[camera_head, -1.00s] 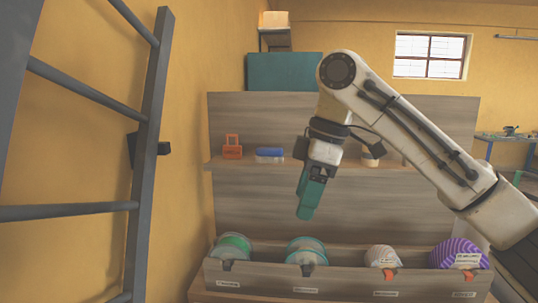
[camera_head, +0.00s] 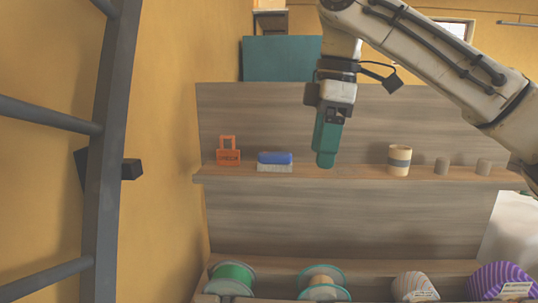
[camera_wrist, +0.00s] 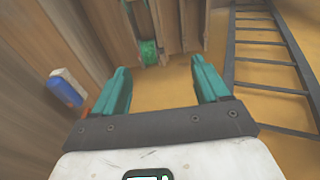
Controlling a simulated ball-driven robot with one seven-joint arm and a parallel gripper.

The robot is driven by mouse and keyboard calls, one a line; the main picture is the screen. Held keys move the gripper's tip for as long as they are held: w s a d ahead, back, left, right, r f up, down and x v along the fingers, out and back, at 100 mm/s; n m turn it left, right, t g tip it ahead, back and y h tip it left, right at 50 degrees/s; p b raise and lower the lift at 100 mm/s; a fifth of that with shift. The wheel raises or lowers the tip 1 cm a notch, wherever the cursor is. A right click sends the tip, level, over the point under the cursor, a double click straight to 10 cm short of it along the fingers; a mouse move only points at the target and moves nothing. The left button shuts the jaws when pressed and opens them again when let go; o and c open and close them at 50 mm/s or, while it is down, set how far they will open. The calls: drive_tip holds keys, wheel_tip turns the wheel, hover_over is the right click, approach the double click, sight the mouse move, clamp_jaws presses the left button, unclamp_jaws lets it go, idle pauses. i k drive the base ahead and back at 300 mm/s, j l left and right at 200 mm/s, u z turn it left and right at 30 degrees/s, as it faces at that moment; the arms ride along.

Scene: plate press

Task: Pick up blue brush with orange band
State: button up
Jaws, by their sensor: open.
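A brush with a blue top and pale bristles (camera_head: 274,161) lies on the wooden shelf (camera_head: 345,174), left of centre. I see no orange band on it. It also shows at the left of the wrist view (camera_wrist: 66,87), outside the fingers. My gripper (camera_head: 325,158) has teal fingers pointing down and hangs to the right of the brush in the head view, apart from it. In the wrist view my gripper (camera_wrist: 160,68) is open, with nothing held between its fingers.
An orange padlock-shaped item (camera_head: 228,152) stands just left of the brush. A cream cup with a grey band (camera_head: 399,160) and two small brown cylinders stand to the right. Spools and striped balls fill the lower bin. A grey ladder (camera_head: 108,130) stands at the left.

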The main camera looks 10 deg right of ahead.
sight(269, 161)
drive_tip(key=i, duration=0.85)
